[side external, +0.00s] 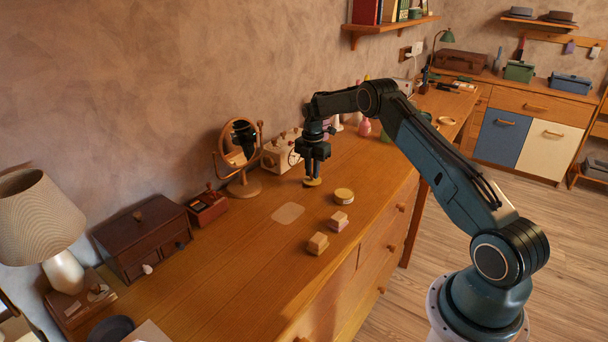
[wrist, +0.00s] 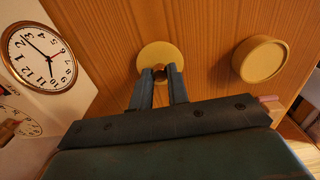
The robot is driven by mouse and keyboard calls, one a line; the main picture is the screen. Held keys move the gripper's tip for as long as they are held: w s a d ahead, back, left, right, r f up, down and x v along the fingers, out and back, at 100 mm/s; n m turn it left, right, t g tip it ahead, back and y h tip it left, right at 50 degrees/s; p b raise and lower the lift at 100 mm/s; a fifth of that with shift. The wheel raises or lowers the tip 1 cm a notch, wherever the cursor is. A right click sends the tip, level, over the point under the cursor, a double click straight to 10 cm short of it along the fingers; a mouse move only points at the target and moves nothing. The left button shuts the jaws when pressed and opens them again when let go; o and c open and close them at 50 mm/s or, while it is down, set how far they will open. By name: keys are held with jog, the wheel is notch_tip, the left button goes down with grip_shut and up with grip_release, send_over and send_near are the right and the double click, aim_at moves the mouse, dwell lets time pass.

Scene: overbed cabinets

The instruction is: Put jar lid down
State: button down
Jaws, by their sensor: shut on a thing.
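The jar lid (side external: 312,182) is a flat, round yellow disc with a small brown knob. It also shows in the wrist view (wrist: 158,54). My gripper (side external: 313,174) points down with its fingers shut on the lid's knob, as the wrist view shows at the fingertips (wrist: 160,74). The lid is level, at or just above the wooden tabletop; I cannot tell whether it touches. A short, round yellow jar (side external: 343,196) stands apart from it, to the right, and shows in the wrist view (wrist: 260,58).
A white clock box (side external: 276,155) and a round mirror (side external: 241,172) stand behind, by the wall. A pale square mat (side external: 288,213) lies to the front left. Two small block stacks (side external: 318,243) (side external: 339,221) sit near the front edge.

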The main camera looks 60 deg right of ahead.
jog(key=shift+f, duration=0.35)
jog(key=shift+f, duration=0.15)
jog(key=c, duration=1.3)
grip_release()
jog(key=shift+c, duration=0.2)
notch_tip(320, 180, up, 12)
jog(key=shift+r, duration=0.25)
